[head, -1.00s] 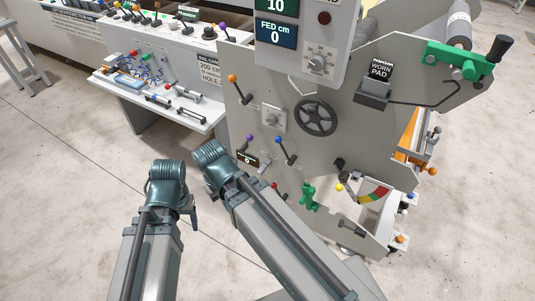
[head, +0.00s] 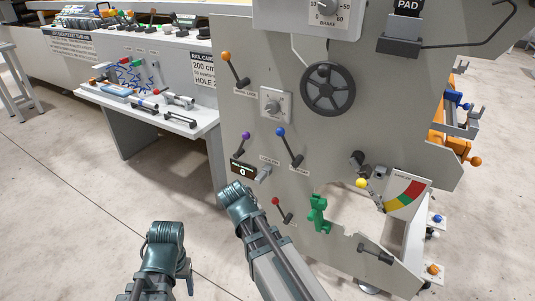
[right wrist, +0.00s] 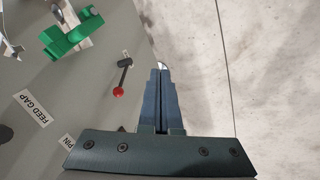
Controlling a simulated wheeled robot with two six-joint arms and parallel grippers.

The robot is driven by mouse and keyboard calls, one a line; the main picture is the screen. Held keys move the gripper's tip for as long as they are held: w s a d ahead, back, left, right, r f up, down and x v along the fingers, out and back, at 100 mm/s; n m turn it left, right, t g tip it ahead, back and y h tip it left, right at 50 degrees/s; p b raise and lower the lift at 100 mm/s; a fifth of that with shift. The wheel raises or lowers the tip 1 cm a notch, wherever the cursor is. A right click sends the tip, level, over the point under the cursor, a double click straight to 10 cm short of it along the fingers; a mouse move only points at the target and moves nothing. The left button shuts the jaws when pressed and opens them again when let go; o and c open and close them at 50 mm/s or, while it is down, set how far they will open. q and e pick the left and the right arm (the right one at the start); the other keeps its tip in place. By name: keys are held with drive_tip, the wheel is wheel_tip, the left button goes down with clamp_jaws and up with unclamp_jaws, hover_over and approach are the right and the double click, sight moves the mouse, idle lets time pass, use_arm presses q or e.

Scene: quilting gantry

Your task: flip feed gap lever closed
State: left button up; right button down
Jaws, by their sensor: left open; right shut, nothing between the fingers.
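The blue-knobbed lever (head: 289,146) is on the grey machine side panel in the head view, its knob up and left of its pivot. A FEED GAP label (right wrist: 35,108) shows in the right wrist view; its position fits the plate under this lever, too small to read in the head view. My right gripper (right wrist: 163,75) is shut and empty, right of the red-knobbed lever (right wrist: 122,78) and apart from the labelled lever. In the head view my right wrist hides its fingers. My left gripper (head: 187,272) is open, low and left of the panel.
A purple-knobbed lever (head: 242,144), a display reading 0 (head: 242,169), a green clamp (head: 318,213) and a handwheel (head: 328,89) surround the blue-knobbed lever. A workbench (head: 150,115) stands at the left. The floor between is clear.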

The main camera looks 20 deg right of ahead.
drive_tip(key=w+d+r+n+t+h, duration=0.35)
drive_tip(key=w+r+h, duration=0.25)
drive_tip(key=w+r, duration=0.2)
use_arm(q)
drive_tip(key=shift+f, duration=0.45)
use_arm(e)
drive_tip(key=w+a+r+n+t+h, duration=0.2)
drive_tip(key=w+r, duration=0.1)
drive_tip(key=r, duration=0.3)
drive_tip(key=w+a+r+n+t+h, duration=0.2)
drive_tip(key=w+r+n+t, duration=0.1)
drive_tip(key=r, duration=0.2)
drive_tip(key=shift+a+r+h, duration=0.35)
drive_tip(key=shift+a+h, duration=0.05)
use_arm(q)
drive_tip(key=shift+d, duration=0.1)
use_arm(e)
drive_tip(key=shift+w+d, duration=0.1)
drive_tip(key=shift+w, duration=0.05)
